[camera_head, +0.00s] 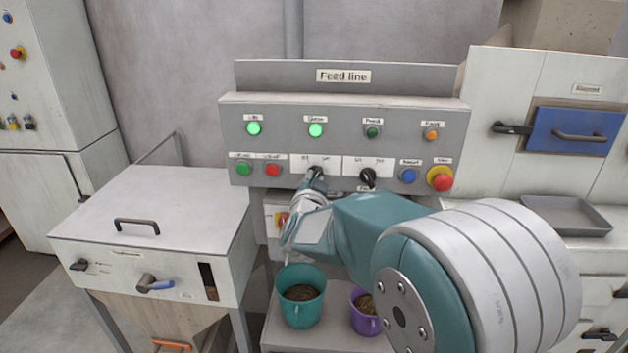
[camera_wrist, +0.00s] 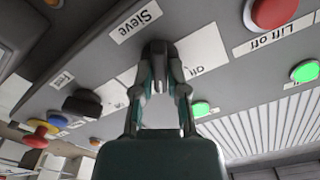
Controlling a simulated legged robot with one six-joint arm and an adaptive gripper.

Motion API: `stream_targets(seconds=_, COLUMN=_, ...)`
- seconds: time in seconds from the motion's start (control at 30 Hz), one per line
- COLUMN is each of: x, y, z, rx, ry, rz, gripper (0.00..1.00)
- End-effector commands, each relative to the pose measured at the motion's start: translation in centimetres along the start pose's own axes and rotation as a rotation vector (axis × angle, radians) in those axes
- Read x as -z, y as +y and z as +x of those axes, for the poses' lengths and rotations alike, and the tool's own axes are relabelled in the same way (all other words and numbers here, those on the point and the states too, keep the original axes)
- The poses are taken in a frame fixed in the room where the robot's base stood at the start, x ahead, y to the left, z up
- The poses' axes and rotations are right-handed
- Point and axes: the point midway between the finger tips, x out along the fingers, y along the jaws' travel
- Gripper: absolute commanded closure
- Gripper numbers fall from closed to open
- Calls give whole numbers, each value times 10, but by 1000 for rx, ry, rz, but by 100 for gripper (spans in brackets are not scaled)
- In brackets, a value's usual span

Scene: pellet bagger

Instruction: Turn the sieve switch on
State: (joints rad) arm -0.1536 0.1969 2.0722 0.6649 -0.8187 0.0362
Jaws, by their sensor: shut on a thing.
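The sieve switch is a black rotary knob (camera_wrist: 158,52) on the grey Feed line panel (camera_head: 285,108), beside a label reading Sieve (camera_wrist: 135,21) in the wrist view. My gripper (camera_wrist: 158,80) is shut on this knob, one finger on each side. In the head view my gripper (camera_head: 315,178) meets the panel at the left of two black knobs, hiding most of it. An "off" label (camera_wrist: 200,55) shows beside the knob; its exact pointing direction is hard to tell. The lamp above, seemingly labelled Sieve (camera_head: 316,130), glows green.
The Lift lamp (camera_head: 254,129) is also lit green. A green button (camera_head: 243,169) and red button (camera_head: 272,170) lie left of the switch. Another black knob (camera_head: 368,176), a blue button (camera_head: 408,175) and a red emergency stop (camera_head: 442,181) lie right. Teal (camera_head: 300,306) and purple buckets stand below.

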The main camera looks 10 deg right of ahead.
Motion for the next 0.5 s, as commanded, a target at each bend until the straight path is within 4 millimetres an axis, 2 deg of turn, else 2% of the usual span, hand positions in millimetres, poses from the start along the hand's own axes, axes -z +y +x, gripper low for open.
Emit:
stream_targets(seconds=0.43, x=-2, y=1, z=0, rx=-2, ry=-5, rz=10, gripper=100)
stream_targets(seconds=0.47, x=-2, y=1, z=0, rx=-2, ry=-5, rz=10, gripper=77)
stream_targets(seconds=0.5, x=-2, y=1, z=0, rx=-2, ry=-5, rz=10, gripper=59)
